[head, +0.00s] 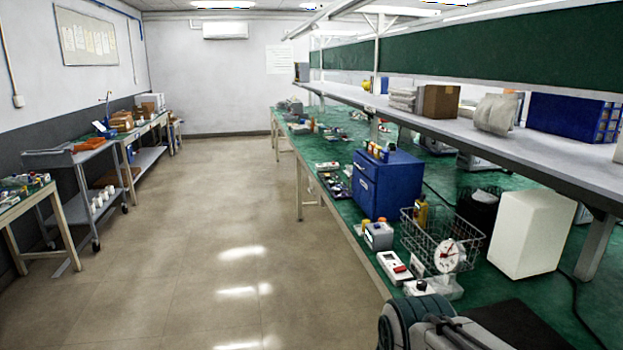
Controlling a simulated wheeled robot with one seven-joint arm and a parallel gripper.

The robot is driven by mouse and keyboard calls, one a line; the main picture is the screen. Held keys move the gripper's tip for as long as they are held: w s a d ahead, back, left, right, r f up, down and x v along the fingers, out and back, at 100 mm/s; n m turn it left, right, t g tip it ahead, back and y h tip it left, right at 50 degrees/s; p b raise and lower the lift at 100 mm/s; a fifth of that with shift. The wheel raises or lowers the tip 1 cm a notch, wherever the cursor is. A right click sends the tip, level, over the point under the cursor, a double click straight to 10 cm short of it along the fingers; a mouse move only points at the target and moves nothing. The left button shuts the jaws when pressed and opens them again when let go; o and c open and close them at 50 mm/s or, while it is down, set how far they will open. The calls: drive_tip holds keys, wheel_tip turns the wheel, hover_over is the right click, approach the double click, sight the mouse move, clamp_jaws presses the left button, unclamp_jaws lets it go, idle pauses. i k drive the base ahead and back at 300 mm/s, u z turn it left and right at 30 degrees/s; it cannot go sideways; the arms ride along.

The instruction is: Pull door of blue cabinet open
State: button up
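The blue cabinet (398,188) stands on the green bench top, right of the picture's middle. Its front faces left, toward the aisle, and shows a seam and small pale marks that may be handles or labels. The front panels look shut. Several small bottles with orange, yellow and blue parts stand on its top. Part of my arm shows at the bottom right, well nearer than the cabinet and apart from it. My gripper's fingers do not show.
Near the cabinet on the bench (462,323) are a grey-blue device (379,237), a wire basket (425,245), a white-and-red meter (394,267), a round dial (449,256) and a white box (530,233). A shelf (480,135) runs above. The aisle floor (215,240) left is clear.

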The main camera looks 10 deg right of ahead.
sight(363, 191)
drive_tip(key=u, duration=0.4)
drive_tip(key=i, duration=1.55)
drive_tip(key=z, duration=0.25)
drive_tip(key=i, duration=1.5)
drive_tip(key=z, duration=0.9)
drive_tip(key=i, duration=0.55)
drive_tip(key=z, duration=0.25)
